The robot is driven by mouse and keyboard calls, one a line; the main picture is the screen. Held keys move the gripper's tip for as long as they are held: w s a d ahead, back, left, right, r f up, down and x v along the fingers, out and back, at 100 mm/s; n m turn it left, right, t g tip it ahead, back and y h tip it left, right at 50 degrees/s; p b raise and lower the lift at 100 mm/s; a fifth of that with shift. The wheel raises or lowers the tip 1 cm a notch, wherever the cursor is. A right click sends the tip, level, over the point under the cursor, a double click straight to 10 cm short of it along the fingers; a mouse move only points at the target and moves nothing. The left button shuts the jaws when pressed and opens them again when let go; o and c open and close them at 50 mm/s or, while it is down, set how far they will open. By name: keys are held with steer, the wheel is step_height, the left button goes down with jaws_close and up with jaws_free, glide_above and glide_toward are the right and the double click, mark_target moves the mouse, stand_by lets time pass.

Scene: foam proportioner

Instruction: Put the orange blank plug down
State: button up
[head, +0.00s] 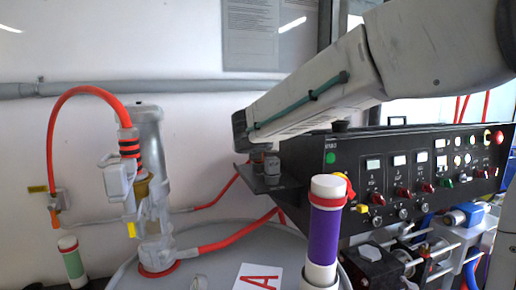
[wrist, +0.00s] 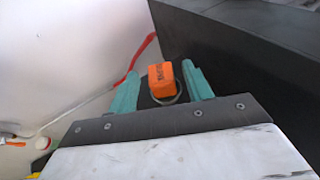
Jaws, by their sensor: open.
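The orange blank plug (wrist: 162,80) shows in the wrist view as a small orange block with dark lettering. It sits over a dark surface, and a thin grey ring or loop lies just below it in the picture. The two teal fingers of my gripper (wrist: 160,84) stand apart on either side of the plug, with a visible gap at each side. I cannot make out the plug in the head view, where my arm covers much of the area around the small dark ledge (head: 262,183).
The black control panel (head: 400,170) stands right of the ledge. A purple-banded white cylinder (head: 326,230) stands in front. A red hose (wrist: 137,62) runs left of the plug in the wrist view.

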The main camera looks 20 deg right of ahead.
steer(key=shift+r, duration=0.2)
steer(key=v, duration=1.2)
steer(key=shift+a, duration=0.1)
